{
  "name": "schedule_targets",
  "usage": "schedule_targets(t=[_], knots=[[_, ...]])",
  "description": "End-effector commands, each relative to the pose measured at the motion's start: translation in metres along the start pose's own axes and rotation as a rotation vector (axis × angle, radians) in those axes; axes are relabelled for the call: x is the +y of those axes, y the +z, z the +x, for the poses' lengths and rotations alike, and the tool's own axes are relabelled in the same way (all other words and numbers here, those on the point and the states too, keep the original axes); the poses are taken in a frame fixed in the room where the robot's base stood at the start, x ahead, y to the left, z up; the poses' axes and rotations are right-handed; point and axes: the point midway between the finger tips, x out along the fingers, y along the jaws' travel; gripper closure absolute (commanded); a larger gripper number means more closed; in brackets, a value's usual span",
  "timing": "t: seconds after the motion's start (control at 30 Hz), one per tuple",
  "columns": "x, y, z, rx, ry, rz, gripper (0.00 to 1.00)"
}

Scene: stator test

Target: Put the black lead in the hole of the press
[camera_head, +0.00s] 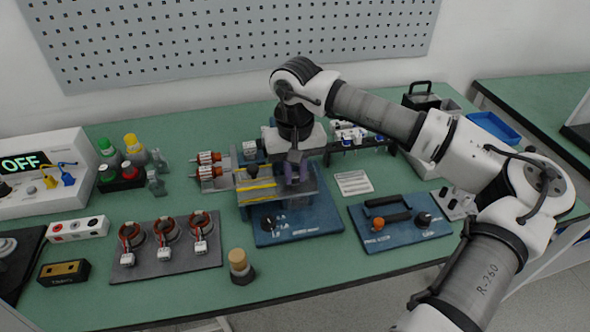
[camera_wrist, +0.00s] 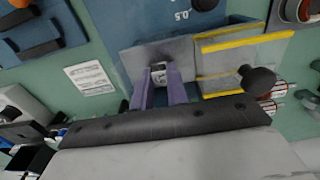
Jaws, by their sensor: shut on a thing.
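My gripper (camera_head: 297,174) is over the middle of the table, pointing down at a blue-based fixture (camera_head: 300,226) that looks like the press. In the wrist view its purple fingers (camera_wrist: 161,76) are shut on a small pale and dark thing (camera_wrist: 159,72), mostly hidden between them. I cannot make out whether this is the black lead. The fingertips are at the fixture's grey plate (camera_wrist: 135,56), beside its yellow-edged part. I cannot tell whether they touch the plate, and no hole shows clearly.
A black knob (camera_wrist: 257,80) stands up beside the fingers. A plate with several copper stators (camera_head: 166,247) and a wooden-topped stamp (camera_head: 239,262) are front left. A meter reading OFF (camera_head: 40,172) is far left.

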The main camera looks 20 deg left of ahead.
Motion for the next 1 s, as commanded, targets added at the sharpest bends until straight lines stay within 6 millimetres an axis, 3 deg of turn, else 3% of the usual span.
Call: schedule_targets(t=[0.27, 0.3, 0.5, 0.83, 1.0], knots=[[0.000, 0.000, 0.002, 0.000, 0.000, 0.000, 1.00], [0.000, 0.000, 0.002, 0.000, 0.000, 0.000, 0.84], [0.000, 0.000, 0.002, 0.000, 0.000, 0.000, 0.59], [0.000, 0.000, -0.001, 0.001, 0.001, 0.000, 0.59], [0.000, -0.001, -0.025, 0.004, 0.002, 0.000, 0.59]])
